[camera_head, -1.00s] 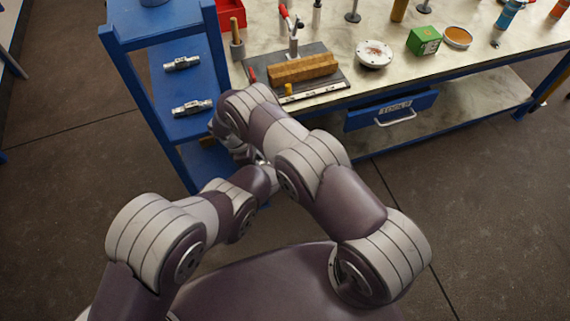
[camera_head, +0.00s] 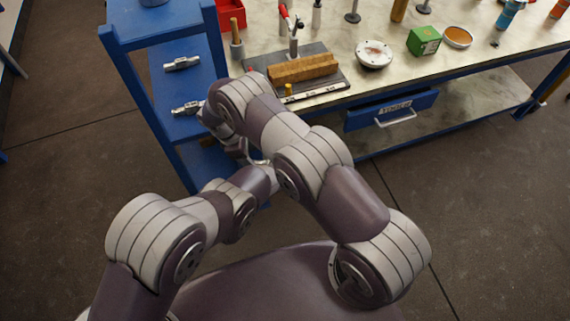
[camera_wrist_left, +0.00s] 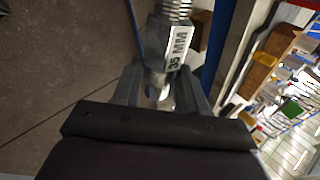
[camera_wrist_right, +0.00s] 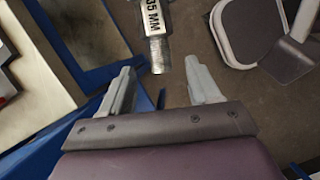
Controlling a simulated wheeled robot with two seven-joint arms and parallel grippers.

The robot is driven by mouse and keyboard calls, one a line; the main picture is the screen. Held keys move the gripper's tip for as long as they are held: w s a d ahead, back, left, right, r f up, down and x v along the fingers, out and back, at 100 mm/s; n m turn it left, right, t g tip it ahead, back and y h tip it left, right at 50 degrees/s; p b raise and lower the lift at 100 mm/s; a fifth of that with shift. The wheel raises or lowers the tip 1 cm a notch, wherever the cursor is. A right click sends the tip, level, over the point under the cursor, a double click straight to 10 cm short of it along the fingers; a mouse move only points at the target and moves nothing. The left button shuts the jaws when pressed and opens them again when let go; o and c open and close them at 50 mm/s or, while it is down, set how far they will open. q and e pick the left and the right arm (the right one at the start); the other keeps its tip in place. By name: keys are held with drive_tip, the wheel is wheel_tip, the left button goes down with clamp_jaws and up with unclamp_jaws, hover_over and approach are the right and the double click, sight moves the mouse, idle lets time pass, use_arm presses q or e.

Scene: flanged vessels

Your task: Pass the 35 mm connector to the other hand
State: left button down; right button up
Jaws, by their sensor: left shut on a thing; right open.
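The 35 mm connector is a grey metal fitting with a white "35 MM" label. My left gripper (camera_wrist_left: 160,78) is shut on it, and the connector (camera_wrist_left: 172,48) stands out beyond the fingers in the left wrist view. My right gripper (camera_wrist_right: 160,68) is open and empty. In the head view my right gripper (camera_head: 238,148) is close to my left one, in front of the blue shelf, and the connector is mostly hidden there.
A blue shelf rack (camera_head: 143,100) stands at the left, with one metal fitting (camera_head: 182,63) and another (camera_head: 187,107) on it. My right wrist is near the second. The workbench (camera_head: 345,55) behind holds a wooden block (camera_head: 303,68) and a green box (camera_head: 424,40). Floor is open at left.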

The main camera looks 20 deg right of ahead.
drive_tip(key=w+d+r+m+t, duration=0.15)
drive_tip(key=w+r, duration=0.35)
drive_tip(key=r, duration=0.7)
drive_tip(key=s+d+r+m+y, duration=0.1)
drive_tip(key=s+d+r, duration=0.1)
drive_tip(key=r, duration=0.3)
drive_tip(key=s+d+r+m+y, duration=0.1)
drive_tip(key=s+d+r, duration=0.15)
drive_tip(key=r, duration=0.35)
drive_tip(key=s+d+r+m+t+y, duration=0.1)
drive_tip(key=s+d+r+m, duration=0.15)
drive_tip(key=s, duration=0.25)
drive_tip(key=s+d+r+m, duration=0.1)
drive_tip(key=s+r+m, duration=0.1)
drive_tip(key=s+r, duration=0.15)
drive_tip(key=s+f+m, duration=0.1)
drive_tip(key=s+m, duration=0.2)
drive_tip(key=s, duration=0.3)
drive_tip(key=s+f+m+y, duration=0.1)
drive_tip(key=s+f+m, duration=0.1)
drive_tip(key=s, duration=0.5)
drive_tip(key=shift+a+m, duration=0.2)
drive_tip(key=shift+m, duration=0.3)
